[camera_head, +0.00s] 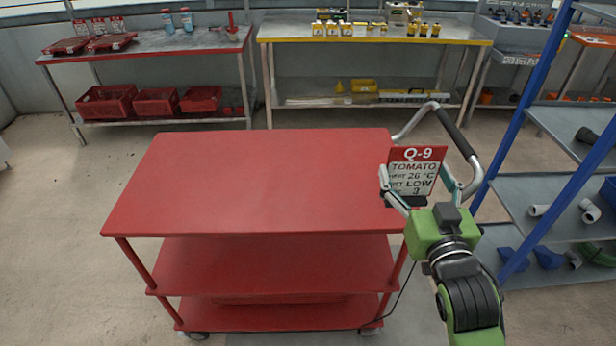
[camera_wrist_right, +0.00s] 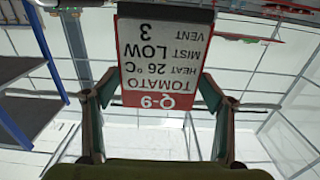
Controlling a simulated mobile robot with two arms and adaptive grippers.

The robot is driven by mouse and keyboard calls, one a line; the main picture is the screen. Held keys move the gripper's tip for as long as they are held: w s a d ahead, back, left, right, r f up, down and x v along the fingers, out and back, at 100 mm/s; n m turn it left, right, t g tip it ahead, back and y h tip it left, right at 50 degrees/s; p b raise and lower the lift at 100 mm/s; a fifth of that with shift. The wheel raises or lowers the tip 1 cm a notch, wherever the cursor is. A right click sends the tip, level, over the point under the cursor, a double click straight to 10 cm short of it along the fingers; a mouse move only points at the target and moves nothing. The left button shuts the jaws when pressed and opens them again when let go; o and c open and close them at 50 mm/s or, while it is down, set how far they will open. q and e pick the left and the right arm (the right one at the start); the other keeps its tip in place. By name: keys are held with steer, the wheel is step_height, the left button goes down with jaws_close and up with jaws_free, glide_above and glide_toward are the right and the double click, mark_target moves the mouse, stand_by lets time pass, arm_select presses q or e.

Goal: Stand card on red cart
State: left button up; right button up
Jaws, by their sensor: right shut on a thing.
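The card (camera_head: 414,170), red-topped and marked Q-9 TOMATO, is upright at the right edge of the red cart's top. My right gripper (camera_head: 420,190) is shut on the card, with one finger at each side edge. In the right wrist view the card (camera_wrist_right: 163,60) appears upside down between the fingers of my right gripper (camera_wrist_right: 160,95). Whether the card's base touches the cart is hidden. The red cart (camera_head: 250,185) has a bare top and two lower shelves. My left gripper is not in view.
A grey curved cart handle (camera_head: 475,165) rises just behind the card. A blue-framed shelf rack (camera_head: 545,150) stands close on the right. A red-edged table (camera_head: 150,42) and a yellow-edged table (camera_head: 375,32) stand behind. The cart top left of the card is clear.

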steer(key=shift+w+d+f+p, duration=0.15)
steer(key=shift+w+f, duration=3.1)
steer(key=shift+w, duration=0.25)
steer(key=shift+w+d+f+p, duration=0.1)
steer(key=shift+w+f+p, duration=0.05)
steer(key=shift+w+f, duration=3.2)
steer(key=shift+w+r, duration=0.15)
steer(key=o, duration=1.5)
steer(key=shift+c, duration=0.2)
